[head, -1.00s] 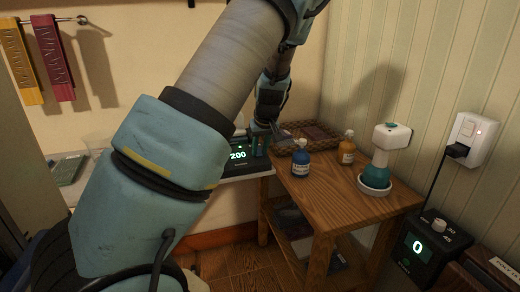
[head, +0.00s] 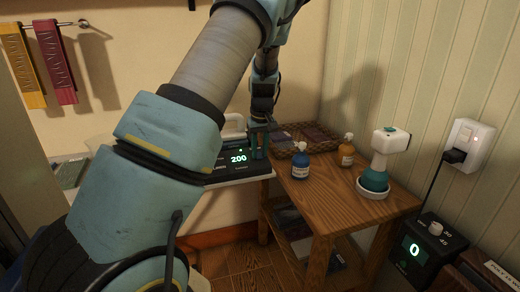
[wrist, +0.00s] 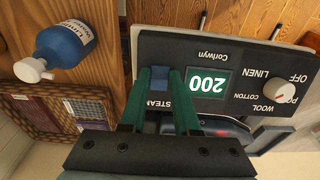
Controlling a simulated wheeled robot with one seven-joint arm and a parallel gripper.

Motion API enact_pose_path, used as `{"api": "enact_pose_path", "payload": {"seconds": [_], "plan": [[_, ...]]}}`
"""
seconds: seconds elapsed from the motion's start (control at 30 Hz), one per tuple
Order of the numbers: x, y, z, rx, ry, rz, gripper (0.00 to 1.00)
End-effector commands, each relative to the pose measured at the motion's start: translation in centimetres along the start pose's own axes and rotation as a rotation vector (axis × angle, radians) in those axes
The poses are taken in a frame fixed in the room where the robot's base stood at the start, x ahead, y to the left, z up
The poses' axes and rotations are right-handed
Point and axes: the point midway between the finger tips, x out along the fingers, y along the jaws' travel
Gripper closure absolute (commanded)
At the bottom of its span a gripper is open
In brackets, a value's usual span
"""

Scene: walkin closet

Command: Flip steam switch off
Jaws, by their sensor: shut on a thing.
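The steam station (head: 238,170) is a dark panel with a lit display reading 200, at the end of the white board in the head view. In the wrist view its panel (wrist: 225,60) appears upside down, with a STEAM label partly behind a finger. The blue steam switch (wrist: 158,84) sits beside that label, between my green fingers. My gripper (wrist: 160,76) is shut on the switch, reaching down over the panel. It also shows in the head view (head: 260,143). My fingers hide the switch's sides, and I cannot tell its on or off position.
A mode dial (wrist: 280,91) is close by on the panel. A blue bottle (head: 300,166), an amber bottle (head: 347,151), a wicker tray (head: 290,150) and a teal-and-white bottle (head: 379,160) stand on the wooden table (head: 330,195). A wall outlet (head: 466,144) is at right.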

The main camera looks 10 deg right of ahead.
Motion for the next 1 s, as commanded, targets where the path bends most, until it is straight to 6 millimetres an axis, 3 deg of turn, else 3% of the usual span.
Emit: {"api": "enact_pose_path", "payload": {"seconds": [0.17,0.2,0.3,0.67,1.0], "plan": [[0.0,0.1,0.0,0.001,0.001,0.001,1.00],[0.0,0.1,0.0,0.001,0.001,0.001,0.69],[0.0,0.1,0.0,0.001,0.001,0.001,0.58],[-0.6,0.1,0.0,0.001,0.003,0.002,0.57],[-6.8,0.1,0.0,0.001,0.005,0.005,0.57]]}}
